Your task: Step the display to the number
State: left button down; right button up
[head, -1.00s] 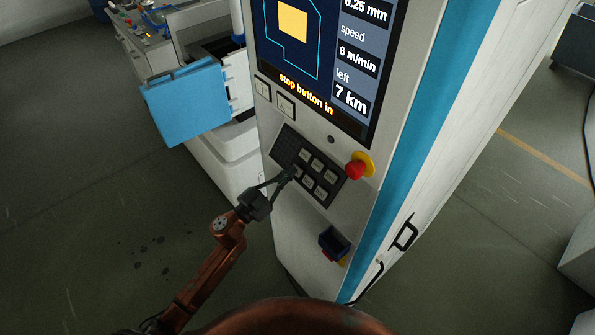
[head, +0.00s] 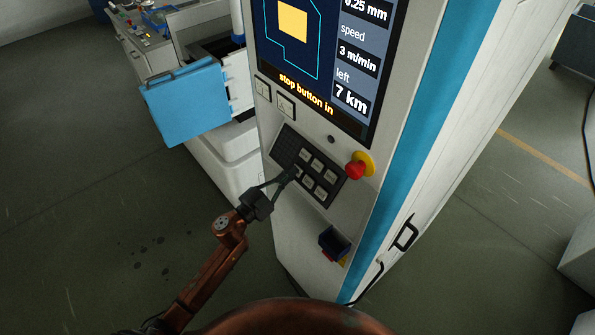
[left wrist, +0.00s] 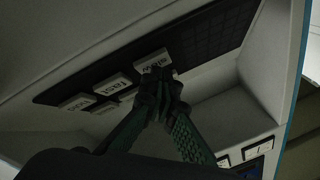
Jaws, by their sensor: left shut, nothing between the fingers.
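The display (head: 318,60) on the white machine cabinet shows speed 3 m/min, left 7 km and the yellow words "stop button in". Below it is a dark key panel (head: 283,150) with several pale keys (head: 317,164). My left gripper (head: 292,173) is shut and empty, its fingertips at the panel's lower left keys. In the left wrist view the fingertips (left wrist: 165,88) are at the edge of a key (left wrist: 153,62) whose upside-down label is partly hidden. I cannot tell whether they touch it. A key labelled fast (left wrist: 106,86) is beside it. My right gripper is not in view.
A red stop button (head: 355,169) on a yellow collar sticks out right of the keys. A small dark blue holder (head: 333,243) is lower on the cabinet. A door handle (head: 404,233) projects at the right. A blue panel (head: 187,98) stands at the left.

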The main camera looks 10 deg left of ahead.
pick_arm(q)
jog(key=shift+s+a+r+p, duration=0.4)
jog(key=shift+s+r+p, duration=0.05)
jog(key=shift+s+p, duration=0.1)
jog(key=s+a+r+p, duration=0.2)
jog(key=s+r+p, duration=0.1)
jog(key=shift+a, duration=0.25)
dwell(0.3)
dwell(1.1)
dwell(1.0)
